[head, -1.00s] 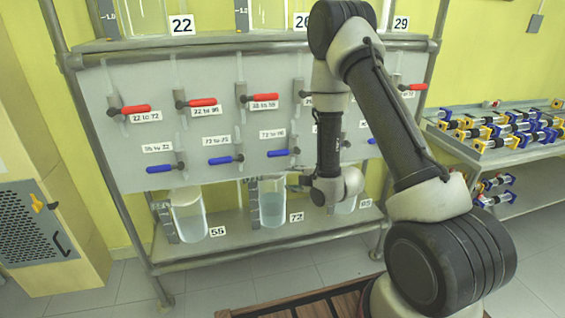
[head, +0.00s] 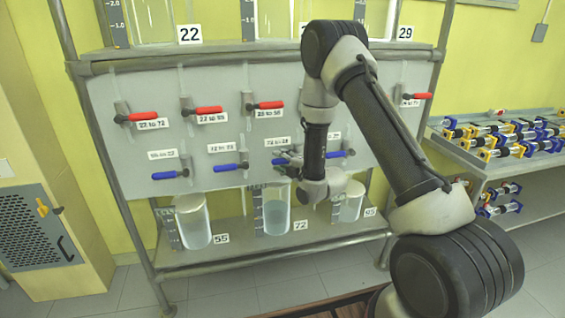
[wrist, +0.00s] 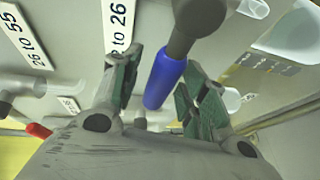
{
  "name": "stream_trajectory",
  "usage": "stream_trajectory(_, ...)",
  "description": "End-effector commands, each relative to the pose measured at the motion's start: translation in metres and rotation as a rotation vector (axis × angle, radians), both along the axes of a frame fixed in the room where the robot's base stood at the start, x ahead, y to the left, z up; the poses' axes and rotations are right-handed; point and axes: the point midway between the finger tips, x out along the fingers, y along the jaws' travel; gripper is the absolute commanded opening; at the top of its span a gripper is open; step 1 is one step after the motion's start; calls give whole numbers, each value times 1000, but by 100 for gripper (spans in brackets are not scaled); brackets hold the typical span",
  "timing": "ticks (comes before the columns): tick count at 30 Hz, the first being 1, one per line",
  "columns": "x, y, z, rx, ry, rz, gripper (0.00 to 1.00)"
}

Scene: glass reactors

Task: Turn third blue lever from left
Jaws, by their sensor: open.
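The third blue lever from the left (head: 282,161) is in the lower row on the grey panel, under a label and partly hidden by my gripper. In the wrist view its blue handle (wrist: 164,80) lies between the two open fingers, with a label ending in "to 26" beside it. My gripper (head: 288,165) is open at this lever; it also shows in the wrist view (wrist: 155,85). I cannot tell whether either finger touches the handle. The first (head: 170,174) and second (head: 231,167) blue levers lie to the left, both horizontal.
Red levers (head: 208,110) line the upper row of the panel (head: 240,85). Glass containers (head: 276,212) stand on the shelf below the panel. Another blue lever (head: 340,154) is right of my forearm. A side table (head: 500,155) with blue-and-yellow parts stands at right.

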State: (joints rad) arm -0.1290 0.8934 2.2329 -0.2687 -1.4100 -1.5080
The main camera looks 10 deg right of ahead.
Motion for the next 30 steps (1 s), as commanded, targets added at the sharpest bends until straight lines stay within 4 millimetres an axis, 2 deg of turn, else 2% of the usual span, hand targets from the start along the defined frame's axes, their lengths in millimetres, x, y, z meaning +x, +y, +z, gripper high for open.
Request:
stream_trajectory(4, 0, 0, 0, 0, 0, 0, 43)
stream_trajectory(5, 0, 0, 0, 0, 0, 0, 40)
stream_trajectory(11, 0, 0, 0, 0, 0, 0, 3)
stream_trajectory(12, 0, 0, 0, 0, 0, 0, 0)
stream_trajectory(23, -1, 0, -2, -26, 1, 0, 0)
stream_trajectory(30, -1, 0, -11, -145, 1, 1, 0)
